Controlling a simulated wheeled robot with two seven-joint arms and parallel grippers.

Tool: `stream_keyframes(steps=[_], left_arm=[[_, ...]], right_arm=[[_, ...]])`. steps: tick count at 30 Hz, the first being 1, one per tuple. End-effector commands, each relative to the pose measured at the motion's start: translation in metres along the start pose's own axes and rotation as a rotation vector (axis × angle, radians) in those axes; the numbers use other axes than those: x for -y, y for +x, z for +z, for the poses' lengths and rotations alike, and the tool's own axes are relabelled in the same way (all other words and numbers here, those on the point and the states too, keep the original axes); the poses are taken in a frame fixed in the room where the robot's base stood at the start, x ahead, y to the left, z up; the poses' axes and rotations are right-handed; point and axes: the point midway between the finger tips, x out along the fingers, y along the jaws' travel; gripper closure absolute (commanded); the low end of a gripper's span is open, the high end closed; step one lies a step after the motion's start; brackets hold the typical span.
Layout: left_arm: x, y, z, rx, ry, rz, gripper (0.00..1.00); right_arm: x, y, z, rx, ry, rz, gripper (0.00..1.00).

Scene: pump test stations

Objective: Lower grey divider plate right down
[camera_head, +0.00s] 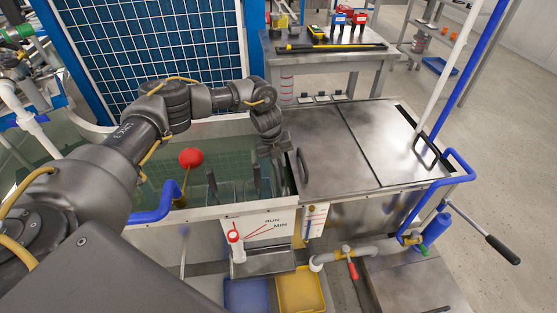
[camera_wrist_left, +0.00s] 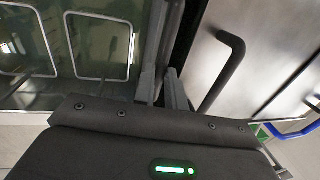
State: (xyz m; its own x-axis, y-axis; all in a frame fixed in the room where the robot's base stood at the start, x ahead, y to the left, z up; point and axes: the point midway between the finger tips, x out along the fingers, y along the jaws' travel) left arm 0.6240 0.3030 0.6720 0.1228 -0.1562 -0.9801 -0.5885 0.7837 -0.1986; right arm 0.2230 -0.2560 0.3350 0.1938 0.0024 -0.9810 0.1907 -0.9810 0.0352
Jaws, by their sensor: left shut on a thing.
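My left gripper (camera_head: 277,150) reaches over the right end of the water tank (camera_head: 170,216), beside the metal cover. In the left wrist view its fingers (camera_wrist_left: 164,88) are shut on the grey divider plate (camera_wrist_left: 168,42), which shows only as a narrow upright strip between the tank opening and the cover. The plate's lower part is hidden, so I cannot tell how deep it sits. In the head view the gripper hides most of it. My right gripper is not in view.
A metal cover (camera_head: 375,145) with dark handles lies right of the gripper. A red ball (camera_head: 191,158) and a blue pipe (camera_head: 160,205) stand at the tank's front left. Yellow (camera_head: 300,291) and blue bins (camera_head: 246,296) sit below. A tool bench (camera_head: 325,58) stands behind.

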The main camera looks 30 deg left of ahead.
Motion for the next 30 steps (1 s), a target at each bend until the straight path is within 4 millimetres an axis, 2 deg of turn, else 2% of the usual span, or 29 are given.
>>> stream_keyframes(steps=[2,3,8,15,19,30], left_arm=[[-0.003,0.004,-0.002,-0.003,0.000,0.007,1.00],[-0.003,0.004,-0.002,-0.004,0.000,0.007,0.85],[-0.002,0.003,-0.002,-0.003,0.000,0.006,0.66],[-0.002,0.002,-0.001,-0.003,0.000,0.004,0.66],[-0.001,-0.007,-0.001,-0.002,0.000,0.002,0.66],[-0.001,-0.077,-0.001,-0.001,0.001,0.001,0.66]], right_arm=[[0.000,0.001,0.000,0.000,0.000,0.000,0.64],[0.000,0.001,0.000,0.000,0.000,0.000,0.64],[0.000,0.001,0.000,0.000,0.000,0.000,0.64],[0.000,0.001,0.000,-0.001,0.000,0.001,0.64],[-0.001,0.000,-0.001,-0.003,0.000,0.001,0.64],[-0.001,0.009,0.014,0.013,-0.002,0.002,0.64]])
